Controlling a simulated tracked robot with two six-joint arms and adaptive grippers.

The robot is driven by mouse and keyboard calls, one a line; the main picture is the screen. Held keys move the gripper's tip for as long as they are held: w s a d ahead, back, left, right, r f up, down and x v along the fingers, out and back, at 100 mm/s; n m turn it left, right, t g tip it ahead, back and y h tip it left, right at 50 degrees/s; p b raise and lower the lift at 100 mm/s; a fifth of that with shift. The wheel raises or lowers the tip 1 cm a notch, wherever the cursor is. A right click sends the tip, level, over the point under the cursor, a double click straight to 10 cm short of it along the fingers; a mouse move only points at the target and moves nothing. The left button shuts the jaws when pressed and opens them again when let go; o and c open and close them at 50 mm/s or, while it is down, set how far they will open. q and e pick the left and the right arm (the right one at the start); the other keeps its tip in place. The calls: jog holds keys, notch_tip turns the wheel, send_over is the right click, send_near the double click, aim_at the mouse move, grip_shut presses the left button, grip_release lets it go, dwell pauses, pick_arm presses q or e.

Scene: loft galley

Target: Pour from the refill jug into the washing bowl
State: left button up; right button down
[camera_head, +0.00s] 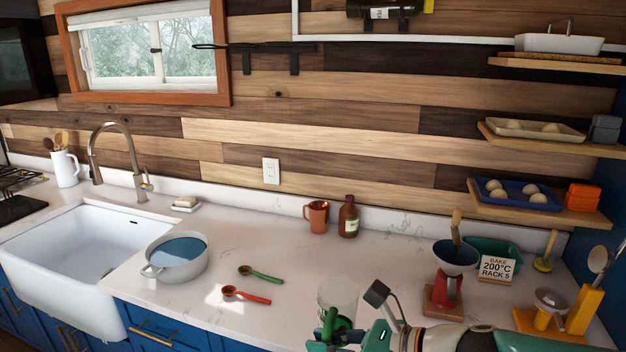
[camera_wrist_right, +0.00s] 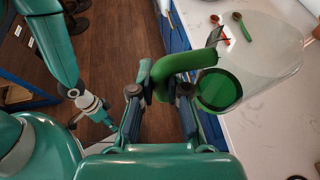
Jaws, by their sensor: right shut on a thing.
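The washing bowl (camera_head: 157,272) is a grey, round bowl with side handles and blue liquid inside, standing on the counter right of the sink. The refill jug (camera_head: 338,297) is clear with a green handle and shows at the bottom centre of the head view. My right gripper (camera_wrist_right: 160,92) is shut on the jug's green handle (camera_wrist_right: 190,66). In the right wrist view, the clear jug wall (camera_wrist_right: 268,55) is right of the fingers, with dark green at one end. The jug is well right of the bowl and looks near upright. My left arm shows at left there; its fingers are unclear.
A green spoon (camera_head: 262,274) and a red spoon (camera_head: 246,294) lie between bowl and jug. A terracotta mug (camera_head: 317,216) and a brown bottle (camera_head: 348,217) stand behind. A red stand with a dark blue funnel (camera_head: 456,255) and a sign (camera_head: 497,268) are at right.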

jog(key=d+f+t, duration=0.1)
jog(key=d+f, duration=0.8)
jog(key=f, duration=0.3)
jog(key=s+d+f+m+b, duration=0.1)
jog(key=d+f, duration=0.7)
jog(key=f, duration=0.4)
jog(key=shift+d+f+m+t+h, duration=0.15)
jog(key=shift+d+m+t+h, duration=0.15)
jog(key=shift+d+t+h, duration=0.1)
